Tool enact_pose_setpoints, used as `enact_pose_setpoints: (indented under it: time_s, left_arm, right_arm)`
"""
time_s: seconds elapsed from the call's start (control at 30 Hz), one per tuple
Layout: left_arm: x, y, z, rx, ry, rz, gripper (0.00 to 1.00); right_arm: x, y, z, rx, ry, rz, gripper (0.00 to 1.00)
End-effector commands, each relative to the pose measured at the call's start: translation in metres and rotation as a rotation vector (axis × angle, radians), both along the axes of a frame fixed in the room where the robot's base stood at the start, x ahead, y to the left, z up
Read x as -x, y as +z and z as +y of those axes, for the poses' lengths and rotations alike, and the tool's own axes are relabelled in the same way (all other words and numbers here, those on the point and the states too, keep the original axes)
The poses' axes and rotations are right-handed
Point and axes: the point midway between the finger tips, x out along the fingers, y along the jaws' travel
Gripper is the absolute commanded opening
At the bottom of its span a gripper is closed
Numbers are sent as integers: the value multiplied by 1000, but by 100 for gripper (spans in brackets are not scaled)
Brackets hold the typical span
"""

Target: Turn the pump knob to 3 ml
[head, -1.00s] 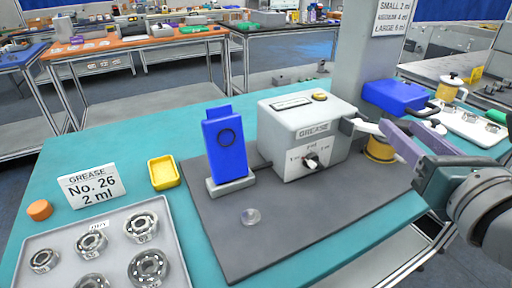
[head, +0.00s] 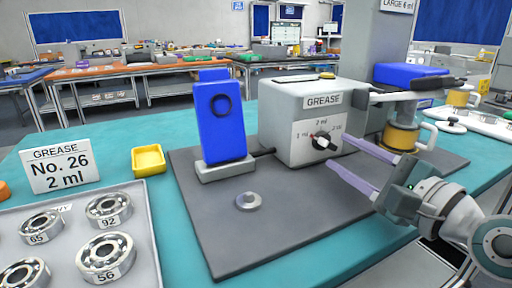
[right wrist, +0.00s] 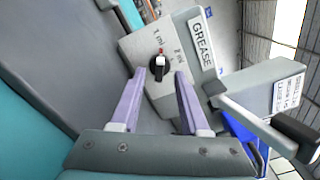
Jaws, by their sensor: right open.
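The grey grease pump (head: 300,100) stands on the dark mat, with a "GREASE" label and a white dial plate on its front. The black knob (head: 323,141) sits on that plate; it also shows in the right wrist view (right wrist: 159,67), with a red mark beside it near the "1 ml" label. My right gripper (head: 338,150) is open, its two purple fingers pointing at the dial. In the right wrist view the fingertips (right wrist: 158,82) lie either side of the knob's line, apparently short of it and not holding it. My left gripper is out of view.
A blue device (head: 220,120) on a grey base stands left of the pump. A small grey disc (head: 248,200) lies on the mat (head: 290,235). A pump lever and yellow-banded pot (head: 401,136) are at right. The sign (head: 60,170) reads "No. 26, 2 ml". A bearing tray (head: 150,215) is front left.

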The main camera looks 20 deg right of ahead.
Motion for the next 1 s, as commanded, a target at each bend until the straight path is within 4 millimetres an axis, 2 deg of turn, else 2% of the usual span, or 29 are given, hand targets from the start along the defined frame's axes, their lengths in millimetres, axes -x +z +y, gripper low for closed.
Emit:
enact_pose_setpoints:
  time_s: [0.1,0.2,0.53,0.9,1.0]
  left_arm:
    - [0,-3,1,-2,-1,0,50]
    - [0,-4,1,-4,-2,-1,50]
    - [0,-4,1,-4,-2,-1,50]
    - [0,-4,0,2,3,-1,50]
    - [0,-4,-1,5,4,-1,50]
  right_arm:
    - [-16,-1,1,-1,-1,-2,45]
    - [-22,0,1,-1,-2,-1,45]
    - [-25,0,2,-2,0,2,44]
    - [-25,0,2,-2,-1,1,2]
    - [-25,0,2,-2,0,2,0]
